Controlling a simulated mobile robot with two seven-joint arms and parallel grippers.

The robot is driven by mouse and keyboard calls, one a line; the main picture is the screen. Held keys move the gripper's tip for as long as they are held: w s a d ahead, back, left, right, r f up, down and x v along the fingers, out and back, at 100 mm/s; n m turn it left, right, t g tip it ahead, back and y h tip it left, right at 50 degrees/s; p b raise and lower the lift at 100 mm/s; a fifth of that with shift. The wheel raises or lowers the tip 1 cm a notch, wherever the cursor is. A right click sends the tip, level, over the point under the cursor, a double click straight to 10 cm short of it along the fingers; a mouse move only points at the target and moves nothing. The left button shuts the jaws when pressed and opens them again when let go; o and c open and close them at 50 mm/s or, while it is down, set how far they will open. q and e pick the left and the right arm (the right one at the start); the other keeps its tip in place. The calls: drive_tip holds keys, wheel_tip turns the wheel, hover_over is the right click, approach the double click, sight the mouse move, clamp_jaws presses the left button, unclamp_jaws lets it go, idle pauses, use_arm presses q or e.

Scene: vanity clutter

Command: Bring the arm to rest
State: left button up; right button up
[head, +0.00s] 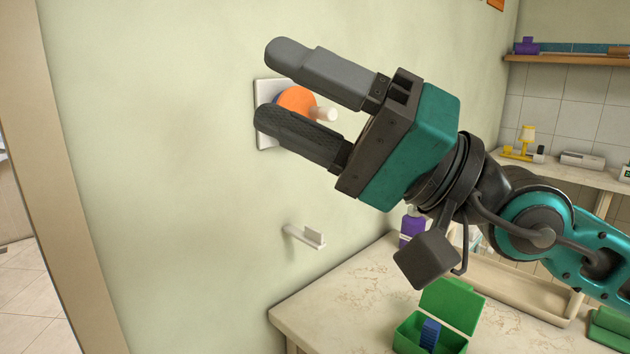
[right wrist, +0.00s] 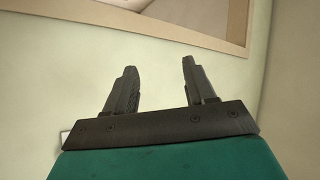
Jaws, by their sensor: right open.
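My right gripper (head: 272,88) is raised in the middle of the head view, with its arm coming in from the right. Its two grey fingers are apart with nothing between them that they hold. In the right wrist view the gripper (right wrist: 158,78) also shows open and empty, with a pale wall beyond it. Behind the fingers in the head view, a white wall plate (head: 264,139) with an orange disc (head: 296,99) and a pale peg (head: 324,114) is partly hidden. I cannot tell how far the fingers are from it. My left gripper is not in view.
A pale holder (head: 304,236) sticks out from the wall. Below, the marble counter (head: 335,300) carries an open green box (head: 453,305) with a blue block (head: 430,334) and a purple bottle (head: 411,228). A shelf (head: 570,60) and a yellow lamp (head: 524,140) are at the right.

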drive_tip(key=w+d+f+m+t+h, duration=0.15)
drive_tip(key=d+m+t, duration=0.25)
drive_tip(key=m+t, duration=0.8)
drive_tip(key=w+d+m+t+h, duration=0.3)
drive_tip(key=d+m+t, duration=0.15)
drive_tip(key=m, duration=1.35)
drive_tip(key=w+d+f+m+h, duration=0.3)
drive_tip(key=d+f+m+h, duration=0.2)
drive_tip(key=f+m+h, duration=0.6)
drive_tip(key=w+d+f+m+h, duration=0.2)
drive_tip(key=d+f+m+h, duration=0.35)
drive_tip(key=m, duration=0.95)
drive_tip(key=s+d+f+m+g+h, duration=0.1)
drive_tip(key=s+f+m+g+h, duration=0.25)
drive_tip(key=f, duration=0.55)
drive_tip(key=s+d+f+m+g, duration=0.2)
drive_tip(key=f+m+g, duration=0.2)
drive_tip(key=f+m, duration=0.3)
drive_tip(key=s+f+m+g+y, duration=0.2)
drive_tip(key=s+f+m+g, duration=0.7)
drive_tip(key=s+f, duration=0.8)
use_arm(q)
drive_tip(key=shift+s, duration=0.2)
use_arm(e)
drive_tip(key=w+a+f+n+t+y, duration=0.2)
drive_tip(key=w+a+f+t, duration=0.1)
drive_tip(key=w+f+t, duration=0.3)
drive_tip(key=shift+w+f+t, duration=0.4)
drive_tip(key=shift+w+f, duration=0.25)
drive_tip(key=shift+w, duration=0.05)
